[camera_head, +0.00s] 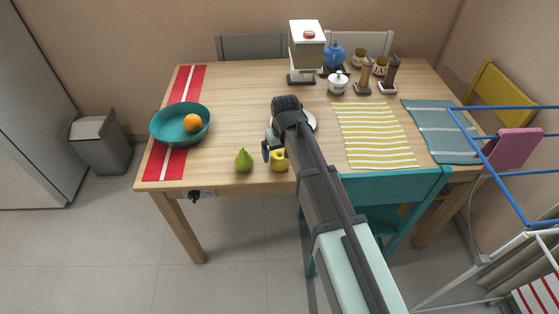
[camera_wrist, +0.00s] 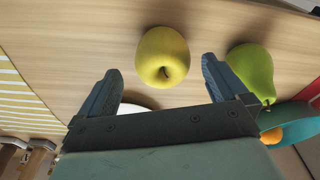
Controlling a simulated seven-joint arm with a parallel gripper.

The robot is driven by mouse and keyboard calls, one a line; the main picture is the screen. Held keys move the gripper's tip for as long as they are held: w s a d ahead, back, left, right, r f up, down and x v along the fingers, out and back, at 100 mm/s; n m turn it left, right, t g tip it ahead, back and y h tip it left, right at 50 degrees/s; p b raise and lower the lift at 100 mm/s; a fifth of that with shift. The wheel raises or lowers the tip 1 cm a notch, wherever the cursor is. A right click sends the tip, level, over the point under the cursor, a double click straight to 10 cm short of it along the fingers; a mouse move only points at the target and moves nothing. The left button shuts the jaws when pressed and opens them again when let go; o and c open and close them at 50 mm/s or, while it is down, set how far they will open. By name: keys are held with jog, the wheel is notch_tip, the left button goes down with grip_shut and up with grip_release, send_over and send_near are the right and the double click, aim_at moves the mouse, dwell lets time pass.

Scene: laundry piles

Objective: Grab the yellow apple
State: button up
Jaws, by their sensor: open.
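The yellow apple (camera_head: 279,161) sits near the front edge of the wooden table, partly hidden by my arm in the head view. In the wrist view the apple (camera_wrist: 163,56) shows whole, stem end toward me. My gripper (camera_wrist: 161,69) is open and empty. Its two dark fingers appear on either side of the apple in the wrist view, with a gap on each side. I cannot tell how far the fingertips are from it in depth. In the head view my gripper is mostly hidden by my own arm.
A green pear (camera_head: 243,160) stands left of the apple, and near one finger in the wrist view (camera_wrist: 252,71). A teal bowl (camera_head: 163,126) holding an orange (camera_head: 192,122) is farther left. A white plate (camera_head: 311,121) lies behind my arm. A teal chair (camera_head: 400,185) stands at the front right.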

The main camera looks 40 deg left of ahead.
aim_at(280, 155)
jog(key=f, duration=0.4)
jog(key=shift+a, duration=0.25)
jog(key=c, duration=1.2)
jog(key=shift+o, duration=0.2)
jog(key=shift+r, duration=0.1)
